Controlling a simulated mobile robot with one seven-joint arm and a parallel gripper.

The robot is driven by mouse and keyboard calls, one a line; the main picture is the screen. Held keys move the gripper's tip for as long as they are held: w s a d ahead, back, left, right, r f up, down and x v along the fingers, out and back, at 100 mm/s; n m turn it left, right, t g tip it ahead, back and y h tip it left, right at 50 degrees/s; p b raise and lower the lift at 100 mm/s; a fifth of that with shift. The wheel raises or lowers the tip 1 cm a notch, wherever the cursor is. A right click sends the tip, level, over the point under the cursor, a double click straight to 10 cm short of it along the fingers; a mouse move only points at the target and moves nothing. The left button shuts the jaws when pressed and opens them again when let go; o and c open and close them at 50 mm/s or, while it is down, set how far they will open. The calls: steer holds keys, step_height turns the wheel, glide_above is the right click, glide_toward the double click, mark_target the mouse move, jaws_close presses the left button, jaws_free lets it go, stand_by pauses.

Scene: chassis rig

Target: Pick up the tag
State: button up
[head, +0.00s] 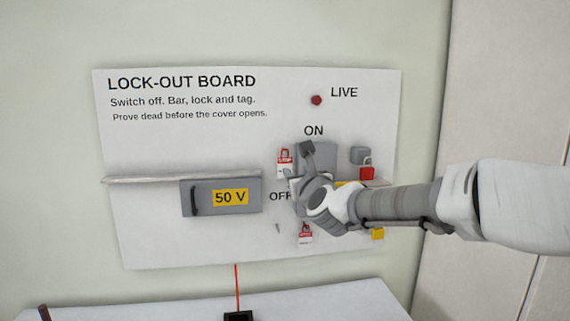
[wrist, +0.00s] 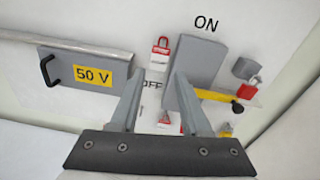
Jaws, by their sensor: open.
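Two red-and-white tags hang on the lock-out board. The upper tag (head: 285,160) is left of the grey switch box; in the wrist view this tag (wrist: 161,48) shows just beyond the gap between my fingertips. The lower tag (head: 305,234) is below the OFF label; in the wrist view it (wrist: 167,121) shows low between the fingers, partly hidden. My gripper (wrist: 158,78) is open, with nothing seen held between its fingers. In the head view my gripper (head: 303,172) is in front of the switch area and covers part of it.
The grey switch box (wrist: 198,58) is close to the right finger. A yellow bar (wrist: 215,95), red padlock (head: 367,172) and yellow padlock (head: 377,234) are to the right. A grey 50 V cover (head: 221,197) is to the left. A pale table (head: 170,305) is below.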

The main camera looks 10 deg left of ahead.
steer(key=r+m, duration=0.2)
steer(key=p, duration=0.4)
glide_toward(286, 152)
steer(key=x, duration=0.4)
steer(key=shift+t, duration=0.3)
steer(key=shift+p+x, duration=1.8)
steer(key=shift+x, duration=1.4)
steer(key=shift+f, duration=0.1)
jaws_close()
